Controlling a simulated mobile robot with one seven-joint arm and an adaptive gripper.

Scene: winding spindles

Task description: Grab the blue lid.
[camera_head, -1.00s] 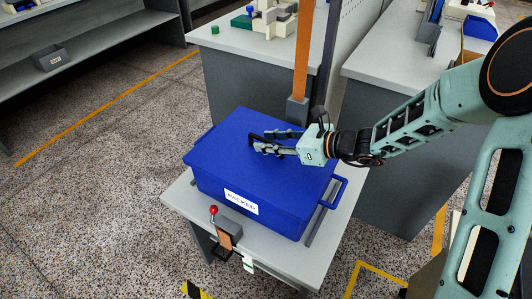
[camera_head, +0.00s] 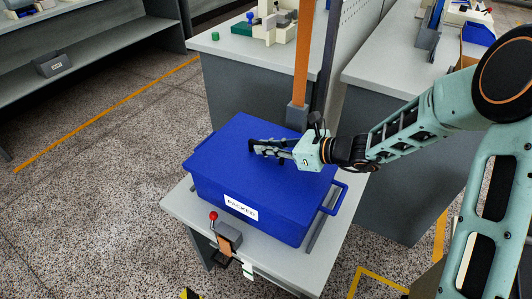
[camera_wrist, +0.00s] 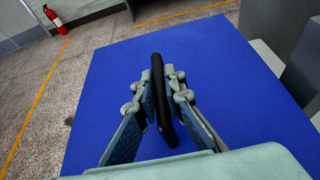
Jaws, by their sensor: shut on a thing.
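The blue lid (camera_head: 280,179) lies flat on top of a blue box (camera_head: 215,202) with a white "PACKED" label on its front. A dark upright handle (camera_wrist: 158,95) stands in the middle of the lid in the wrist view, where the lid (camera_wrist: 105,85) fills most of the picture. My gripper (camera_head: 252,148) reaches in from the right, low over the lid. In the wrist view its fingers (camera_wrist: 160,100) are on both sides of the handle and closed on it. In the head view the fingers largely hide the handle.
The box stands on a small light-grey table (camera_head: 187,206) with a red-knobbed lever (camera_head: 214,216) at its front. An orange post (camera_head: 303,55) rises behind the box. Grey workbenches (camera_head: 400,68) stand behind. A red extinguisher (camera_wrist: 54,18) is far off.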

